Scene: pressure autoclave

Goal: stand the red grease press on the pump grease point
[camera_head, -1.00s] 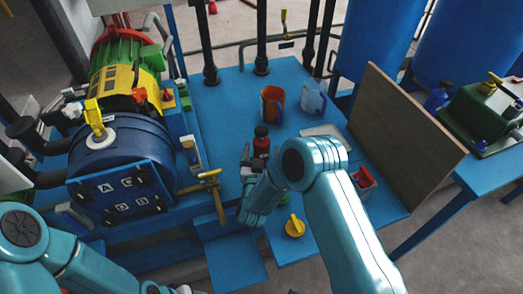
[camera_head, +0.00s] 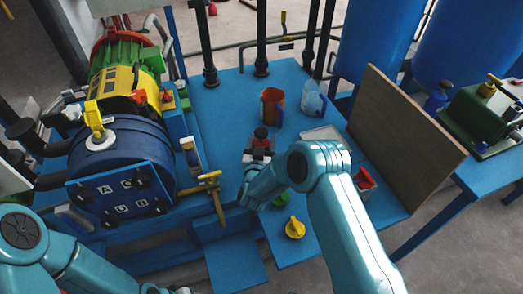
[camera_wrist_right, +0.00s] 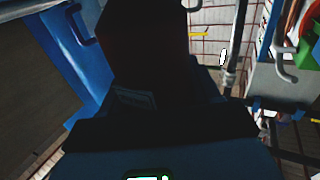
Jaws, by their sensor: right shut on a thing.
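The red grease press (camera_head: 261,143), a small red bottle shape with a dark cap, is upright above the blue bench. My right gripper (camera_head: 257,156) is shut on it, low on its body. In the right wrist view the press (camera_wrist_right: 145,45) is a large dark shape between the jaws, mostly in shadow. I cannot tell whether its base touches the bench.
An orange-red cup (camera_head: 272,104) and a clear-blue jug (camera_head: 313,101) stand behind the press.

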